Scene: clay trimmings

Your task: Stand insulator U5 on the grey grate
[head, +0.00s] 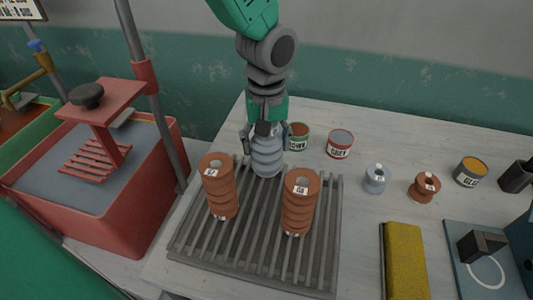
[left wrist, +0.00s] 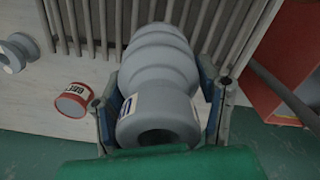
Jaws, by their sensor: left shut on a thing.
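My left gripper (head: 266,140) is shut around the upper part of a ribbed blue-grey insulator (head: 267,160), with a finger on each side. The insulator looks upright at the far edge of the grey grate (head: 255,240); I cannot tell whether its base touches the bars. In the left wrist view the insulator (left wrist: 160,60) shows its hollow end between the fingers of the gripper (left wrist: 162,105). Its label is unreadable, so I cannot confirm it is U5. Two brown ribbed insulators, one at left (head: 220,190) and one at right (head: 298,205), stand on the grate. My right gripper is out of view.
Behind the grate stand a green-banded can (head: 298,143) and a red-banded can (head: 340,150). Right of it are a small grey spool (head: 376,185), a brown spool (head: 424,192), a glue can (head: 470,178) and a yellow block (head: 405,265). A red basin (head: 95,220) is left.

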